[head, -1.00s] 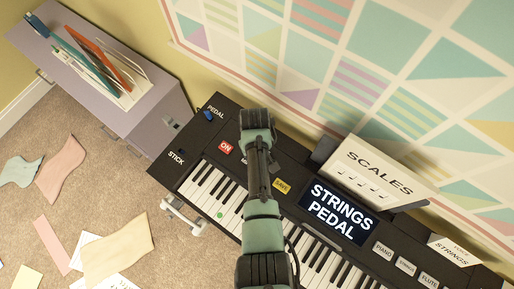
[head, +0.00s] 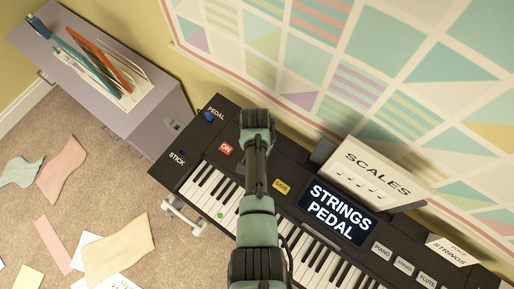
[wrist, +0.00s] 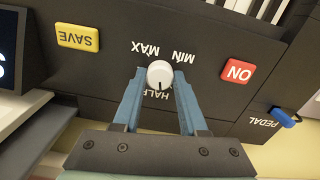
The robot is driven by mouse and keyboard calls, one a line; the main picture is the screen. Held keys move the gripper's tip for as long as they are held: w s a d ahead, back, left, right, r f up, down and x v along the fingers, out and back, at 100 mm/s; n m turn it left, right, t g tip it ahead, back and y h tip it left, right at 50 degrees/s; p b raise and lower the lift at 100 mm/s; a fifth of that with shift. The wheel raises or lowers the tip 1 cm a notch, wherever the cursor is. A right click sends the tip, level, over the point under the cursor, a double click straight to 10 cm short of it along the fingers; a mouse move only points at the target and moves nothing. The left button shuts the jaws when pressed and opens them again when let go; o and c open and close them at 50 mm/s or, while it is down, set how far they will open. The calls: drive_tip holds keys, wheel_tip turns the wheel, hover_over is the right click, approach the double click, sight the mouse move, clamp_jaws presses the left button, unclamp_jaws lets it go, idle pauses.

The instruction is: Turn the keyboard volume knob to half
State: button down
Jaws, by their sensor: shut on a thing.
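The white volume knob (wrist: 160,74) sits on the black keyboard (head: 330,184) panel, among the labels MAX, MIN and HALF, which appear upside down in the wrist view. A small dark mark on the knob's lower side appears to face the HALF label, which is partly covered. My gripper (wrist: 159,76) is shut on the knob, with one blue-grey finger on each side of it. In the head view my arm hides the knob and the fingertips.
A red ON button (wrist: 238,72) and a yellow SAVE button (wrist: 78,38) flank the knob. A blue PEDAL switch (wrist: 285,117) is at the panel's end. The keyboard screen (head: 337,211) reads STRINGS PEDAL. A SCALES sheet (head: 372,174) stands behind it.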

drive_tip(key=shift+m, duration=1.6)
drive_tip(key=shift+c, duration=2.2)
unclamp_jaws()
wheel_tip(320, 180, up, 13)
drive_tip(key=shift+w+a, duration=0.1)
